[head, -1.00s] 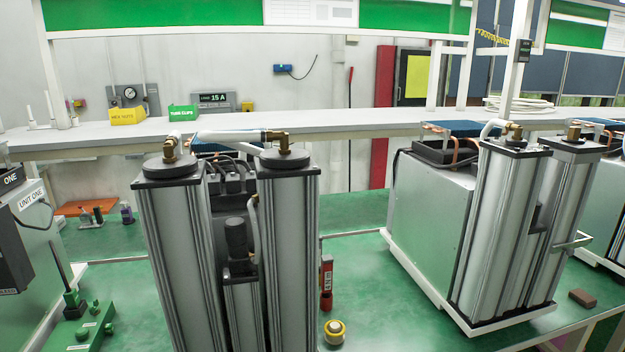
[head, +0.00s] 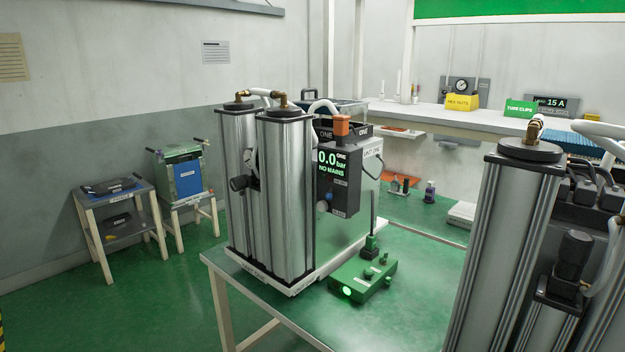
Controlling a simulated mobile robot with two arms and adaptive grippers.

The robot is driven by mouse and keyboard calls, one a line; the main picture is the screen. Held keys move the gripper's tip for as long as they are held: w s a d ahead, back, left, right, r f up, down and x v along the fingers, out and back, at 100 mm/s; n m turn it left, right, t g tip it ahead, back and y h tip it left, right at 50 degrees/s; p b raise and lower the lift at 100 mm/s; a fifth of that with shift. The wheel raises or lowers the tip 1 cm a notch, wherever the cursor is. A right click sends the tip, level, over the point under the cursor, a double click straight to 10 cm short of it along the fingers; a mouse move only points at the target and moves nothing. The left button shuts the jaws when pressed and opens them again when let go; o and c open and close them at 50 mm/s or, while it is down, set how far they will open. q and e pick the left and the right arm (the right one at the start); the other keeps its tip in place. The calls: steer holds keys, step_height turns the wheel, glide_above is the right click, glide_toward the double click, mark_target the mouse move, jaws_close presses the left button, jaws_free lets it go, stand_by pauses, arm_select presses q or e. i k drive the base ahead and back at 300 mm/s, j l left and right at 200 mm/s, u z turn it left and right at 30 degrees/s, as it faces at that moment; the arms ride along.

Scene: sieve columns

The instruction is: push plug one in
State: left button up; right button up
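A unit marked ONE (head: 352,165) stands on the green table, with two tall metal columns (head: 285,200) on its left side. Its dark display box (head: 338,180) reads "0.0 bar" and "NO MAINS". A green block (head: 362,278) with a lit green spot at its near end lies on the table in front of the unit. A small dark and green piece with an upright black stalk (head: 372,243) stands at the block's far end. It may be plug one; I cannot tell how deep it sits. Neither of my grippers is in view.
A second pair of metal columns (head: 505,240) stands close at the right. Two small stands (head: 115,205) are by the left wall. Green floor is clear at the front left.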

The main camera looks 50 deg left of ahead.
mark_target(341, 122)
steer(key=u, duration=1.4)
